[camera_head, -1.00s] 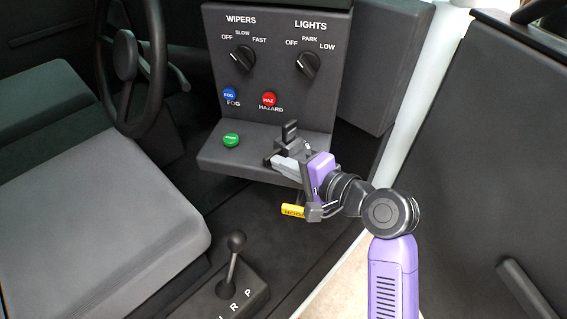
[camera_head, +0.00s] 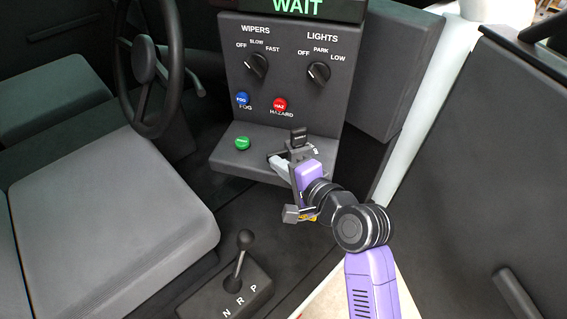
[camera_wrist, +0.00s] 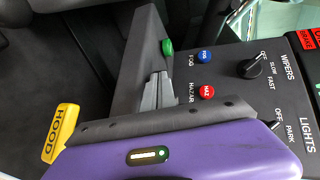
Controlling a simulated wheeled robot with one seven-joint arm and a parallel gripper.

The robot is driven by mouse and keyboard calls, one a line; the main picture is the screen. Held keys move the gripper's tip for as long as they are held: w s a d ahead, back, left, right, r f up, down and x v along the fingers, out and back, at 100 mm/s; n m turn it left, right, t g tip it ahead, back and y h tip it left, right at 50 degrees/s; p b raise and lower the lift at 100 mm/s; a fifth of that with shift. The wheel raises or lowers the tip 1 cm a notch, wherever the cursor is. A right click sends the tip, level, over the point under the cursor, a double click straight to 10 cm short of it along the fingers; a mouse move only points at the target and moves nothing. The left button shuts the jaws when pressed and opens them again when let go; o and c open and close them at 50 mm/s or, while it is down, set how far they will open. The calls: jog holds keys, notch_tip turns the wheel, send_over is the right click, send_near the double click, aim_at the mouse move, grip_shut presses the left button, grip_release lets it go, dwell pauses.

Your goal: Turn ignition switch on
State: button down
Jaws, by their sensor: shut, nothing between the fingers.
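A small black upright piece with pale lettering (camera_head: 299,138), which looks like the ignition switch, stands on the dashboard ledge right of the green button. Its lettering is too small to read. My gripper (camera_head: 277,161) is at that ledge, just in front and left of the black piece. Its grey fingers are together and empty. I cannot tell whether they touch the piece. In the wrist view, the closed fingers (camera_wrist: 157,92) point toward the panel, and the purple hand covers the lower part. I cannot make out the switch there.
The panel carries a wipers knob (camera_head: 256,66), a lights knob (camera_head: 318,73), a blue fog button (camera_head: 242,99), a red hazard button (camera_head: 280,104) and a green button (camera_head: 242,143). A "WAIT" display (camera_head: 297,8) is above. A yellow hood handle (camera_wrist: 60,133) and gear lever (camera_head: 245,238) are below.

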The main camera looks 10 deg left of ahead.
jog(key=shift+w+a, duration=0.25)
jog(key=shift+a, duration=0.2)
dwell(0.6)
jog(key=shift+s+p, duration=0.1)
jog(key=shift+p, duration=0.25)
